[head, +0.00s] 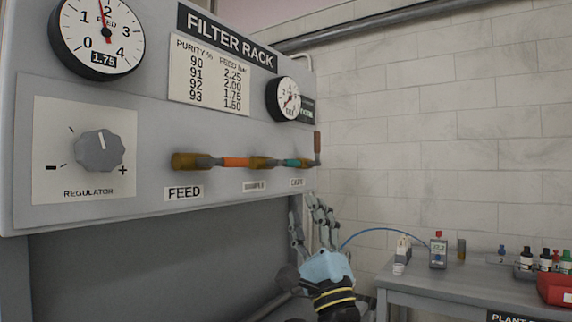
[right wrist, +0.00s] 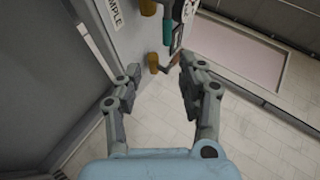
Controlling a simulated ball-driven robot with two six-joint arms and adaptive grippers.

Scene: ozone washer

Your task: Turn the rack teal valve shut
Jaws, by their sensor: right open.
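The teal valve handle (head: 292,162) sits at the right end of the pipe row on the filter rack front and lies along the pipe. It also shows in the right wrist view (right wrist: 167,32) at the top, beyond my fingers, with brass fittings (right wrist: 153,62) beside it. My right gripper (head: 301,198) is below the rack's right end, under the teal handle, with its fingers pointing up. It is open, empty and apart from the handle; the gap between its fingers shows in the wrist view (right wrist: 159,68). My left gripper is not in view.
An orange handle (head: 236,162) lies along the same pipe, left of the teal one. A regulator knob (head: 100,151) and two gauges are on the rack (head: 150,120). A grey bench (head: 450,284) with bottles and a red bin (head: 556,289) stands right. Open room lies between rack and bench.

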